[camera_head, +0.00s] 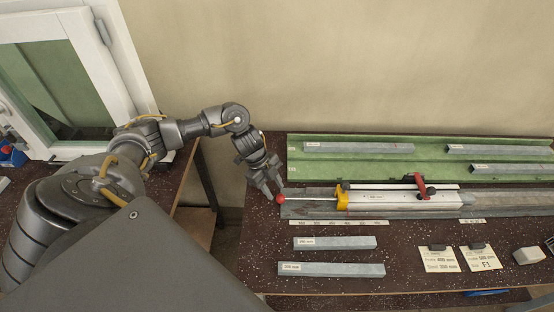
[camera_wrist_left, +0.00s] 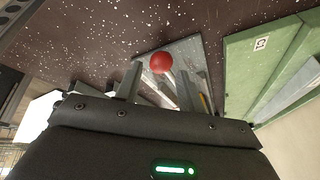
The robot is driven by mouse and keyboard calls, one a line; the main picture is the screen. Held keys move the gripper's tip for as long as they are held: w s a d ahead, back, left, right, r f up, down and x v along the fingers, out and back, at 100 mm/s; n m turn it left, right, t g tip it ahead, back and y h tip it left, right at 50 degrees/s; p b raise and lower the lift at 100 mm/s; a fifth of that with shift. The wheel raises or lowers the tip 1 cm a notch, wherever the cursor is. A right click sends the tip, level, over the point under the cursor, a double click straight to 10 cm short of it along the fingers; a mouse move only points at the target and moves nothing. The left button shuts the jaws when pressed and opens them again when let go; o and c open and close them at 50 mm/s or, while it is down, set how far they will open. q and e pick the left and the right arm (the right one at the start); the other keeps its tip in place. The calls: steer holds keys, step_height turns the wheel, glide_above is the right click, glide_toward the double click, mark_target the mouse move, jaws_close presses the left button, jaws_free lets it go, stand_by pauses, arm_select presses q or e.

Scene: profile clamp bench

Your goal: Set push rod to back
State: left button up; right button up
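The push rod (camera_head: 308,201) is a thin light rod with a red ball knob (camera_head: 280,198) at its left end. It runs right into a yellow block (camera_head: 342,199) on the clamp rail. My left gripper (camera_head: 273,190) is just left of the knob, pointing down at it. In the left wrist view, the red knob (camera_wrist_left: 160,62) shows between and just past the two spread fingertips (camera_wrist_left: 160,80), with the rod behind it. The fingers look open, with visible gaps beside the knob; contact is not clear. My right gripper is not in view.
A white profile (camera_head: 385,200) with a red clamp lever (camera_head: 421,186) lies on the rail. A green tray (camera_head: 430,163) with grey profiles is behind. Loose grey profiles (camera_head: 332,270) and paper cards (camera_head: 437,259) lie in front. A white window frame (camera_head: 105,60) stands at far left.

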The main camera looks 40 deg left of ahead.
arm_select(q)
steer(key=b+v, duration=0.1)
steer(key=v, duration=0.5)
steer(key=shift+r, duration=0.3)
steer(key=shift+s+a, duration=0.1)
steer(key=shift+a, duration=0.05)
